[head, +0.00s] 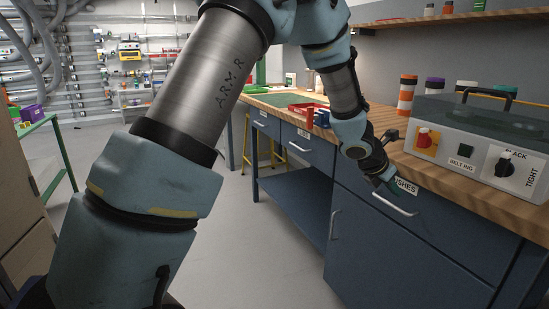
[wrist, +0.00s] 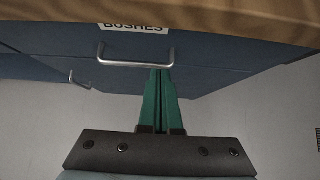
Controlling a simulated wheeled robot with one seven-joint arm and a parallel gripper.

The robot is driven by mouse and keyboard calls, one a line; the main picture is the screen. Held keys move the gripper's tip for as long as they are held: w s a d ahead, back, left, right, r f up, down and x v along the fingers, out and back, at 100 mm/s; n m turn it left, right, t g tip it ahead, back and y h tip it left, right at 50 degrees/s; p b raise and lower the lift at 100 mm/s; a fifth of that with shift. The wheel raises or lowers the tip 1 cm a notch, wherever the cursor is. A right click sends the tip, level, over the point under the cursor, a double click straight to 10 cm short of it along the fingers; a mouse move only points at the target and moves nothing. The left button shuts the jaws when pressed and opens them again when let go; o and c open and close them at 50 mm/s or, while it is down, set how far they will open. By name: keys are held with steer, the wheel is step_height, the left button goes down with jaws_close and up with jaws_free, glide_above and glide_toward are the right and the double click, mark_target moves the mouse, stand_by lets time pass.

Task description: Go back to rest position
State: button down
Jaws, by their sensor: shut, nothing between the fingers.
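My gripper (head: 386,186) is at the front of the blue workbench, just under the edge of the wooden top. In the wrist view its green fingers (wrist: 162,78) are together and hold nothing. Their tips overlap the right end of the metal handle (wrist: 136,57) of the drawer labelled BUSHES (wrist: 134,28). I cannot tell whether they touch it. In the head view the same handle (head: 394,204) shows just below my gripper, and my wrist hides part of the label. The drawer looks flush with the cabinet front.
A green-topped table (head: 42,122) is at the left. The grey floor (head: 255,235) between is clear.

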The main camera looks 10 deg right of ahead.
steer(key=w+a+r+m+y+p, duration=0.25)
steer(key=a+m, duration=0.25)
steer(key=a, duration=0.7)
steer(key=w+a+r+m+y+p, duration=0.15)
steer(key=a+r+m+p, duration=0.35)
steer(key=a, duration=0.7)
steer(key=s+a+r+m+y+p, duration=0.1)
steer(key=a+m, duration=0.3)
steer(key=a, duration=0.4)
steer(key=s+a+m+y, duration=0.2)
steer(key=s+a+m, duration=0.2)
steer(key=a, duration=0.5)
steer(key=s+a+r+m+y+p, duration=0.1)
steer(key=s+a+m, duration=0.2)
steer(key=a, duration=0.6)
steer(key=shift+a+r+m+g+y+p, duration=0.15)
steer(key=shift+r+m+g+y+p, duration=0.15)
steer(key=shift+r+m+p, duration=0.1)
